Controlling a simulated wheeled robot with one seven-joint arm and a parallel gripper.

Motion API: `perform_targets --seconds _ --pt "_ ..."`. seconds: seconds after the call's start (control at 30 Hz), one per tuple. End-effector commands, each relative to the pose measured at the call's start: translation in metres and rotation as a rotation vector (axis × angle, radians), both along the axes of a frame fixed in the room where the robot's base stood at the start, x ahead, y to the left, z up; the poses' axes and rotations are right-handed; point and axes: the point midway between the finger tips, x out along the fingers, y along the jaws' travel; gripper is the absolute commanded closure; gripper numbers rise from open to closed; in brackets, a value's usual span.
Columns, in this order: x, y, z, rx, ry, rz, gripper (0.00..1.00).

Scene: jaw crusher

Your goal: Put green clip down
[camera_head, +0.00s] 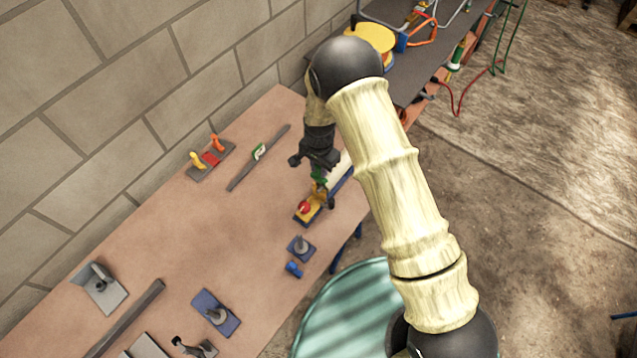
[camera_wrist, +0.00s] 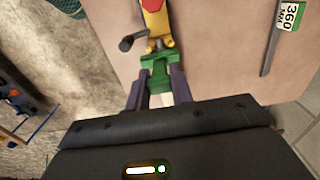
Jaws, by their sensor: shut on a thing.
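My gripper (camera_head: 321,176) is above the far right part of the brown table (camera_head: 240,230). The green clip (camera_wrist: 159,74) is between the two fingers of my gripper (camera_wrist: 158,88) in the wrist view, and the fingers are shut on it. In the head view only a bit of the green clip (camera_head: 319,175) shows under the gripper. A yellow and red tool (camera_wrist: 155,18) lies just beyond the clip in the wrist view; I cannot tell whether they touch. The same yellow and red tool (camera_head: 306,208) shows below my gripper in the head view.
A long grey bar (camera_head: 258,158) with a green and white label lies left of my gripper. A board with orange and yellow handles (camera_head: 209,158) is near the wall. Blue-based tools (camera_head: 301,248) lie toward the front. The table's middle is clear.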

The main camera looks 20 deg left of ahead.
Motion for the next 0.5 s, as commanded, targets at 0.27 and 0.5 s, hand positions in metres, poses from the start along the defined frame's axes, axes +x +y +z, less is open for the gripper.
perform_targets --seconds 0.27,0.5 --pt "0.000 0.000 0.001 0.000 0.000 0.000 1.00" --pt "0.007 -0.018 -0.003 -0.001 -0.001 0.014 1.00"
